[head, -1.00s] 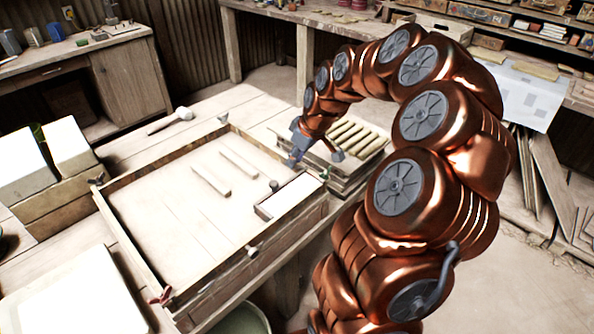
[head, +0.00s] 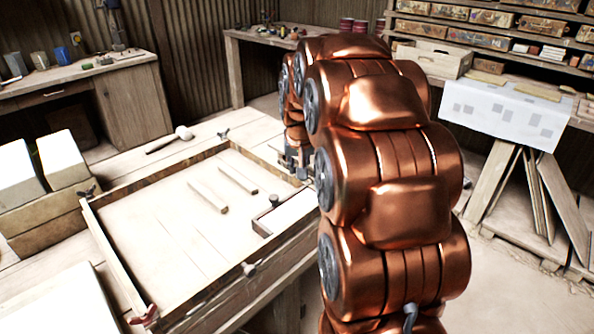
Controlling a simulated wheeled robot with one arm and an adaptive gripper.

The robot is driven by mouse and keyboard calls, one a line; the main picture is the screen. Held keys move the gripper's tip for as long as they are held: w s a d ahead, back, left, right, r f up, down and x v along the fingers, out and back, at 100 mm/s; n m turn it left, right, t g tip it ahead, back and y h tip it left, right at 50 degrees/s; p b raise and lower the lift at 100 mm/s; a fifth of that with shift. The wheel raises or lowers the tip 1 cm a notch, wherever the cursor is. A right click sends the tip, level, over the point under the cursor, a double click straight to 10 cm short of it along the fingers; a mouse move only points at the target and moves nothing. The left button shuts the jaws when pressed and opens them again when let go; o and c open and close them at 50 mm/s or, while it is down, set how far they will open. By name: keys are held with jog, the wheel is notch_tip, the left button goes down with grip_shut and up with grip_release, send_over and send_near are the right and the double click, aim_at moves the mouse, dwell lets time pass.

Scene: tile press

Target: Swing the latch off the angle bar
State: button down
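A wooden frame (head: 170,175) lies on the bench around a pale flat bed. Small dark wing-shaped fittings sit at its left corner (head: 87,192) and far corner (head: 223,134), and a red one (head: 145,314) at its near corner. A corner piece with dark edging (head: 262,226) and a knob (head: 273,201) sits at the right. I cannot tell for sure which fitting is the latch or which part is the angle bar. My gripper (head: 298,166) is by the frame's right corner, small and partly hidden by my copper arm. Whether its fingers are open or touching anything is unclear.
Two thin strips (head: 208,197) lie on the bed. A mallet (head: 170,139) lies behind the frame, and white blocks (head: 62,159) stand at the left. A round knob (head: 250,268) sticks out at the front side. My arm covers the area right of the frame.

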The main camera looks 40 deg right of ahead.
jog(key=shift+d+m+g, duration=0.1)
jog(key=shift+m+g, duration=0.2)
jog(key=shift+m, duration=0.3)
jog(key=c, duration=1.1)
grip_release()
jog(key=shift+o, duration=0.2)
jog(key=v, duration=1.2)
jog(key=shift+a, duration=0.2)
